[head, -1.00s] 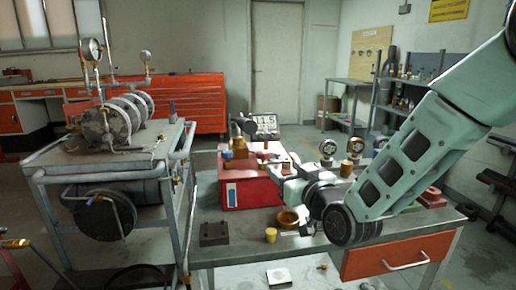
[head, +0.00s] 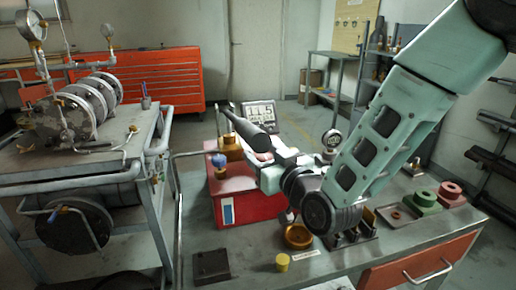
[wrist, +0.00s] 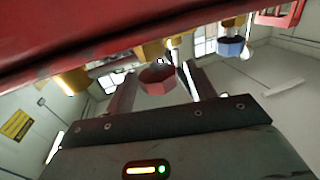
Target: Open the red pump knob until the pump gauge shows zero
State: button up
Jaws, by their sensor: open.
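The red pump box (head: 236,204) stands on the bench near the middle of the head view. In the wrist view, a red faceted knob (wrist: 158,78) hangs beneath the red body (wrist: 90,35), between the two fingers of my gripper (wrist: 157,72). The fingers are open with gaps beside the knob; contact cannot be told. In the head view, my gripper (head: 258,166) is at the box's upper right and hides most of the knob area.
A blue knob (head: 219,160) is on the box's left side; it also shows in the wrist view (wrist: 230,47). Brass bowl (head: 298,236), yellow cap (head: 282,262) and dark block (head: 211,266) lie on the bench front. A pump cart (head: 85,165) stands left.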

jog(key=c, duration=1)
jog(key=shift+o, duration=0.2)
jog(key=shift+y, duration=0.3)
jog(key=shift+w+f+n+g+y+b, duration=0.1)
jog(key=shift+n+g+y+b, duration=0.6)
jog(key=shift+n+g+y, duration=0.35)
jog(key=n+g+y, duration=0.2)
jog(key=g+y, duration=0.1)
jog(key=shift+n, duration=0.35)
jog(key=n+g+y, duration=0.1)
jog(key=n+g+p, duration=0.1)
jog(key=g, duration=0.1)
jog(key=shift+r+n+g+y, duration=0.2)
jog(key=shift+n+g+y, duration=0.05)
jog(key=shift+n+y, duration=0.1)
jog(key=shift+a+n+g+y+p, duration=0.1)
jog(key=shift+n+g+y+p, duration=0.25)
jog(key=shift+n+g+p, duration=0.65)
jog(key=shift+n+g+y+p, duration=0.35)
jog(key=shift+n+g, duration=0.2)
jog(key=shift+g, duration=0.95)
jog(key=shift+f, duration=0.1)
